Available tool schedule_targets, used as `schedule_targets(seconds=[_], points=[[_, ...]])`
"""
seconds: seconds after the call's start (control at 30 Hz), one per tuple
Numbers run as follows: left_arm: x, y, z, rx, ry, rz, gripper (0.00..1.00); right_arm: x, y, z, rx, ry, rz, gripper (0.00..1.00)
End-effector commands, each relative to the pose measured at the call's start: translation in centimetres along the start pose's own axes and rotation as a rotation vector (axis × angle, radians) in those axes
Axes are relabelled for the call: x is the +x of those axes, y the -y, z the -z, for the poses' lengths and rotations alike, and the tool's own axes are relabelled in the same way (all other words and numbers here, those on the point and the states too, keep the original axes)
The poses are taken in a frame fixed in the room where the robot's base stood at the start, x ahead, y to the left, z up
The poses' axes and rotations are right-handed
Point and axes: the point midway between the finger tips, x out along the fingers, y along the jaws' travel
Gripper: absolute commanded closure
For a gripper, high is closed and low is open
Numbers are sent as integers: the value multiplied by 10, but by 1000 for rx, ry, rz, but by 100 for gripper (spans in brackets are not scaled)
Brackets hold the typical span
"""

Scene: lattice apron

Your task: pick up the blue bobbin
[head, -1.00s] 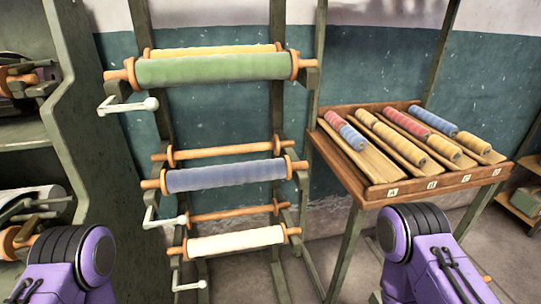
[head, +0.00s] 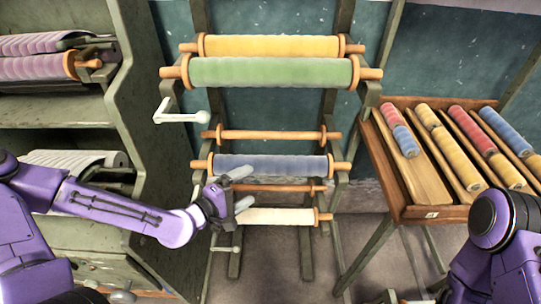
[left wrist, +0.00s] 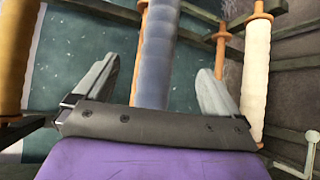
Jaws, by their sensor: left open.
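The blue bobbin (head: 265,167) is a long blue roll lying level on an orange spindle in the middle of the green rack. My left gripper (head: 246,188) is open in front of its left part, with one finger higher and one lower. In the left wrist view the blue bobbin (left wrist: 156,50) runs up between the two spread fingers of my left gripper (left wrist: 155,72), closer to the left one. I cannot tell how deep the fingers reach around it. Nothing is held. My right arm shows at the lower right of the head view, but its gripper does not.
A green roll (head: 270,72) and a yellow roll (head: 270,46) sit above, and a cream roll (head: 280,217) below. A white crank (head: 180,112) sticks out left. A wooden tray (head: 425,211) with small coloured spools stands right; a shelf cabinet (head: 60,112) stands left.

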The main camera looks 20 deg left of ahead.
Motion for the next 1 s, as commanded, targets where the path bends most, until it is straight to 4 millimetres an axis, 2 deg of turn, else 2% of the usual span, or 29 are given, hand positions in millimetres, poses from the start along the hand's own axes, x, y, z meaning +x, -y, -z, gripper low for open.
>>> schedule_targets(seconds=[0.1,0.23,0.47,0.57,0.7,0.93,0.97,1.0], points=[[20,3,-1,2,6,-2,3,6,0,-2,0,0,0,57],[47,1,-1,3,5,-1,3,2,0,-1,0,0,0,57],[74,-1,2,0,1,-1,3,-7,-1,3,0,0,0,57],[93,-3,5,1,1,-1,3,-16,-2,7,0,0,0,57],[113,0,6,1,1,-2,3,-19,-2,8,0,0,0,57],[116,1,6,-1,0,-3,3,-18,-2,8,0,0,0,57],[116,1,6,-1,0,-3,6,-18,-2,8,0,0,0,57],[116,1,6,-1,0,-3,19,-18,-2,8,0,0,0,57]])
